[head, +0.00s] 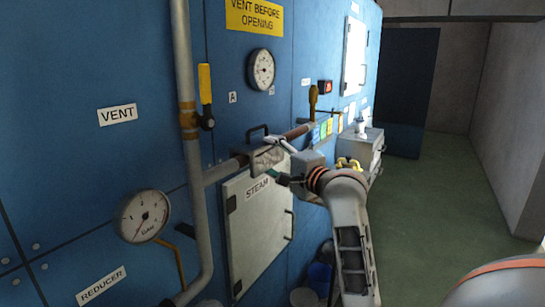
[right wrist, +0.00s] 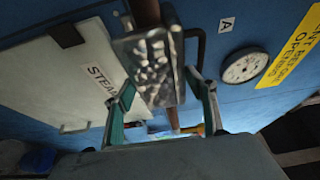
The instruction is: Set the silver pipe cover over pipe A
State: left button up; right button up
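The silver pipe cover (head: 267,159), a crumpled metallic shell, lies along the horizontal pipe (head: 219,171) in front of the blue panel. It also shows in the right wrist view (right wrist: 150,66), in line with the brown pipe. The "A" label (head: 233,97) is on the panel above this pipe. My right gripper (head: 283,163) reaches the cover from the front. My left gripper is not in view.
A black handle (head: 257,131) stands out just above the cover. The white STEAM door (head: 258,228) is below. A vertical pipe with a yellow-handled valve (head: 205,84) and a gauge (head: 145,216) are left. A grey cabinet (head: 362,151) stands right. The green floor (head: 440,200) is clear.

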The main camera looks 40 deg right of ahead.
jog(key=o, duration=0.3)
jog(key=s, duration=1.2)
dwell(0.4)
